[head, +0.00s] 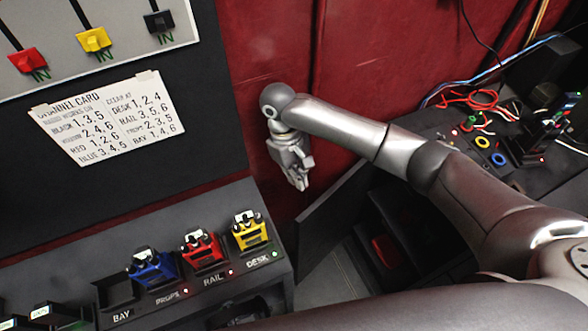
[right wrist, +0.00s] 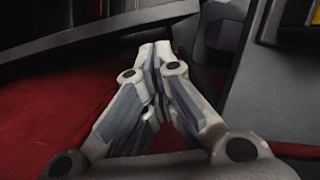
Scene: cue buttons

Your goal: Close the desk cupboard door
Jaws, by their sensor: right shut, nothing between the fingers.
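The desk cupboard door (head: 325,225) is a dark grey panel that stands open at an angle, below the middle of the head view. The dark cupboard opening (head: 395,215) lies to its right, with a red item (head: 384,250) inside. My right gripper (head: 300,184) is shut and empty, pointing down just above and left of the door's upper edge. I cannot tell whether it touches the door. In the right wrist view the shut fingers (right wrist: 158,52) meet at the tips, with grey panels around them; which is the door is unclear. My left gripper is out of view.
A console (head: 200,292) with blue, red and yellow plugs stands at lower left. A channel card (head: 108,118) hangs on the dark wall panel. Wires (head: 475,100) and small devices lie on the desk at right. Red padded wall (head: 270,45) is behind my right arm.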

